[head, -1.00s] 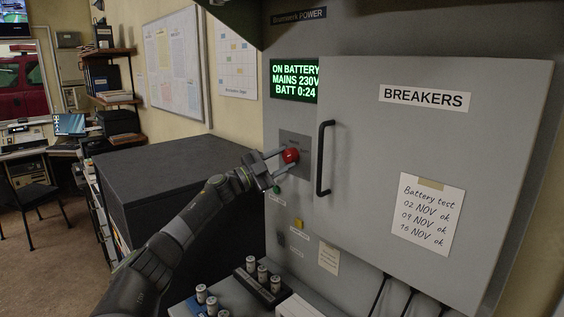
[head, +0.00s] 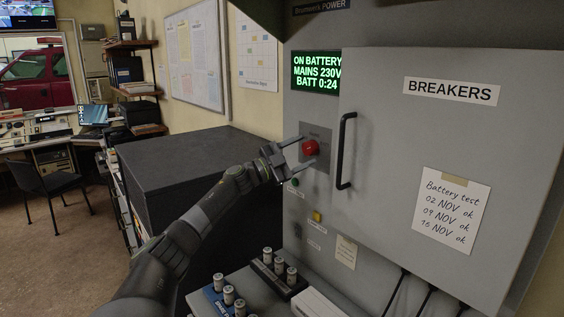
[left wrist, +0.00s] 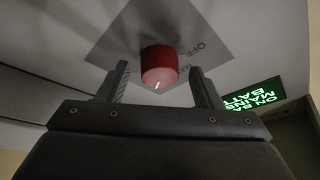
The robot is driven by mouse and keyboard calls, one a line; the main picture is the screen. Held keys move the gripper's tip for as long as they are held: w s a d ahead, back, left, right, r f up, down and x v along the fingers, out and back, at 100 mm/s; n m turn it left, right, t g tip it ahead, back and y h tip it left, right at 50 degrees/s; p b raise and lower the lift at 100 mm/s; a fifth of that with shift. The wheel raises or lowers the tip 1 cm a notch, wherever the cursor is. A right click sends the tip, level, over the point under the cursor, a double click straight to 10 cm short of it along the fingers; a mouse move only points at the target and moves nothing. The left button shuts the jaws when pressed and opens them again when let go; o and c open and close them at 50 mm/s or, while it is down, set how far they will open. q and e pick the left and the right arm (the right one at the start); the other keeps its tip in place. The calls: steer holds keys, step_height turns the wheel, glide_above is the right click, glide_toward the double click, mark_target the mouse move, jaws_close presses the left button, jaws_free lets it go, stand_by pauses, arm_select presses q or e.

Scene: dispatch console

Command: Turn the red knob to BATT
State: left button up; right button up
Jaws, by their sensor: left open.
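The red knob (head: 311,148) sits on a grey square plate (head: 322,166) on the cabinet, left of the black door handle. My left gripper (head: 304,152) is open at the knob, one finger on each side. In the left wrist view the red knob (left wrist: 159,65) stands between the fingertips (left wrist: 160,72) with a gap on both sides. My right gripper is not in view.
A green display (head: 316,73) reads ON BATTERY, MAINS 230V, BATT 0:24. The door handle (head: 346,150) stands out close to the right of the knob. A dark box (head: 190,165) stands behind my left arm. Several battery cells (head: 279,265) stand in holders below.

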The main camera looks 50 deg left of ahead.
arm_select(q)
steer(key=b+v, duration=0.6)
steer(key=v, duration=1.1)
stand_by(0.5)
